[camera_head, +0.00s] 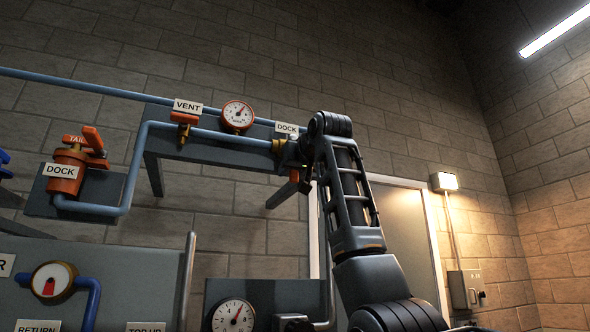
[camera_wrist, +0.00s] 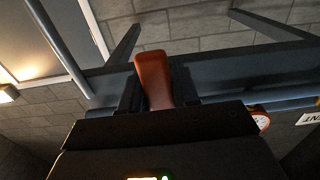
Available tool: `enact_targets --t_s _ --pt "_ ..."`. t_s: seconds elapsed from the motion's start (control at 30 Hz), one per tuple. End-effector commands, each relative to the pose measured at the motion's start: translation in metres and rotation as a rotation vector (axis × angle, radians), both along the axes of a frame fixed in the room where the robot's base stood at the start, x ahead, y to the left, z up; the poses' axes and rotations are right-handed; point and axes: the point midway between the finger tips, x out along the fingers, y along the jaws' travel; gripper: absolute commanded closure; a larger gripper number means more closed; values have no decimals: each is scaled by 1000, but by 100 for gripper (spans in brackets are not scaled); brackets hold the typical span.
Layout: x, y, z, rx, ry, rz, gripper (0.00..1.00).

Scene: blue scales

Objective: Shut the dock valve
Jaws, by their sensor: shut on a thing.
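The dock valve (camera_head: 279,146) has a brass body on the blue pipe under a white DOCK label (camera_head: 287,128) in the head view. My gripper (camera_head: 304,152) is at this valve, and my wrist hides most of its handle. A small orange-red piece (camera_head: 294,175) shows beside my arm, just below the valve. In the wrist view the orange-red handle (camera_wrist: 154,75) stands between the two dark fingers of my gripper (camera_wrist: 158,95), which is shut on it. The handle's exact angle to the pipe cannot be told.
The vent valve (camera_head: 183,125) and a round gauge (camera_head: 238,116) sit left on the same bracket. An orange canister (camera_head: 68,172), also labelled DOCK, stands further left. A grey panel with another gauge (camera_head: 233,317) is below. A door (camera_head: 405,230) is behind my arm.

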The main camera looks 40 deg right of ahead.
Motion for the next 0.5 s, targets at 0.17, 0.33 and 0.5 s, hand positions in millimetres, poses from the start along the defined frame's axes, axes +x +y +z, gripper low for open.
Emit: enact_targets --t_s 0.17,0.33,0.5 --pt "1 3 0 32 -9 1 100" --pt "1 3 0 40 -13 1 100" --pt "1 4 1 40 -13 1 100"
